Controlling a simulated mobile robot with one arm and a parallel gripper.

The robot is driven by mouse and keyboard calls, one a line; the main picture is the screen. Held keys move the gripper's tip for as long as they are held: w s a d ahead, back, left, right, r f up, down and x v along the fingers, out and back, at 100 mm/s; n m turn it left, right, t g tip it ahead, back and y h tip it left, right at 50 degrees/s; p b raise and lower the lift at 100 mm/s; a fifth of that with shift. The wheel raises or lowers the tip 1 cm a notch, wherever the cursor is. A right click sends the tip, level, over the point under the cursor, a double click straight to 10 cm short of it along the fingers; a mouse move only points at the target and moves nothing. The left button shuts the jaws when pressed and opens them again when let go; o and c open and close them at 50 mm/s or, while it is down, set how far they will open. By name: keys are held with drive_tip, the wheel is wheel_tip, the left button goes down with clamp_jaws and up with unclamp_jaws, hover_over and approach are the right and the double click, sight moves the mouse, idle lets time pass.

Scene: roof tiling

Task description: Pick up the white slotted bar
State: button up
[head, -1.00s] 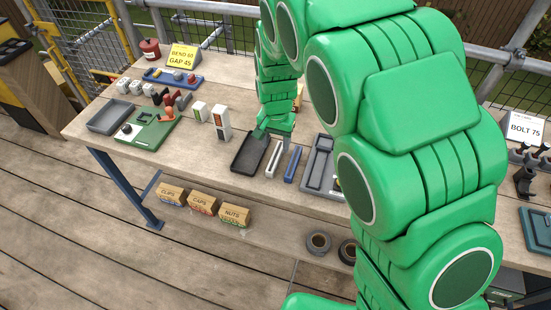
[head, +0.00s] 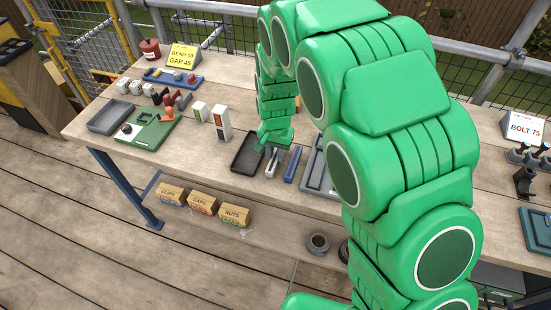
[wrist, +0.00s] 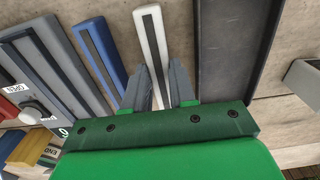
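The white slotted bar (head: 271,165) lies on the bench between a black tray (head: 246,153) and a blue slotted bar (head: 291,166). In the wrist view, the white bar (wrist: 150,35) has a dark slot along its length. My gripper (wrist: 160,78) is open, with one grey finger on each side of the white bar's line. I cannot tell whether the fingers are above the bar or down beside it. In the head view, my gripper (head: 272,146) is over the bar's far part, which it hides.
The black tray's rim is close on one side of the bar, and the blue bar close on the other. A white and red box (head: 221,122) stands left of the black tray. Bare bench shows in front.

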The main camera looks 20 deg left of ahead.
clamp_jaws()
